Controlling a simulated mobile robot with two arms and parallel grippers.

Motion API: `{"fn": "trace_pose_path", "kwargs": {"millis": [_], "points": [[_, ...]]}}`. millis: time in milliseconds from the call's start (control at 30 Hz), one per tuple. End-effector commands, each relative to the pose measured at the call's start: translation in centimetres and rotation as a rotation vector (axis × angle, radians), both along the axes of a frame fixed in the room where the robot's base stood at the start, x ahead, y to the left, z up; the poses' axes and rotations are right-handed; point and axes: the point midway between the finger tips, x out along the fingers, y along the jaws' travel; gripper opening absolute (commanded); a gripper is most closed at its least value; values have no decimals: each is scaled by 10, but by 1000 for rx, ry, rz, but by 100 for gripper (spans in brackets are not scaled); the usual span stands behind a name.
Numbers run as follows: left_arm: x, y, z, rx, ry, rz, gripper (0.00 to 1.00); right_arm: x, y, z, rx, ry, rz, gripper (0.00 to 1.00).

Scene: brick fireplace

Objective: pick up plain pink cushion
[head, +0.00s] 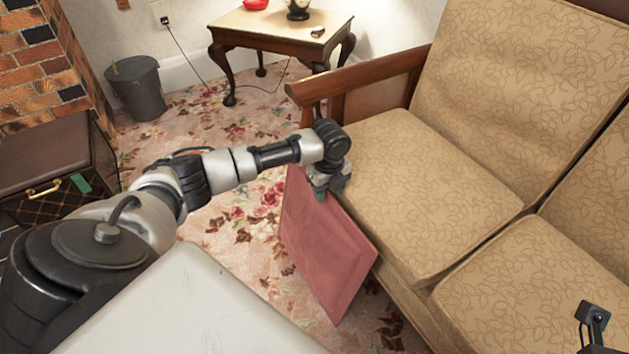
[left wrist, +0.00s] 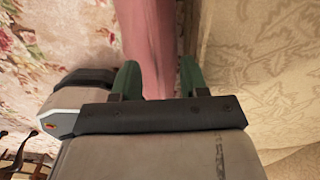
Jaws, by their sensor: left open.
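The plain pink cushion (head: 322,250) stands on edge on the carpet, leaning against the front of the sofa in the head view. My left gripper (head: 321,190) is at its upper edge, pointing down. In the left wrist view the cushion (left wrist: 147,45) runs between the two green fingers of the left gripper (left wrist: 158,78). The fingers are apart, one on each side of the cushion; I cannot tell whether either touches it. A dark part of my right arm shows at the lower right of the head view; its finger opening cannot be made out.
The beige patterned sofa (head: 430,190) with a wooden arm (head: 355,77) stands right beside the cushion. A wooden side table (head: 275,25) and a grey bin (head: 137,88) are at the back. A dark cabinet (head: 50,155) stands at the left. Floral carpet (head: 225,130) is open between them.

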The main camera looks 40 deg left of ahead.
Motion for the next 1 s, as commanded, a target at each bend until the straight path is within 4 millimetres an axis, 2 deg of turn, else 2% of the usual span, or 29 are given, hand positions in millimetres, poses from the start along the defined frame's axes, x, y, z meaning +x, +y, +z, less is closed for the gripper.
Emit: {"fn": "trace_pose_path", "kwargs": {"millis": [33,300,600,1000], "points": [[-2,0,-9,2,6,0,47,1,0,-1,0,-10,0,0],[-4,0,-14,5,14,-1,47,2,0,2,-2,-12,-1,0],[-3,0,-12,4,9,0,0,2,1,2,-1,-12,0,0],[0,0,-8,1,-1,1,0,2,1,2,-2,-11,0,0]]}}
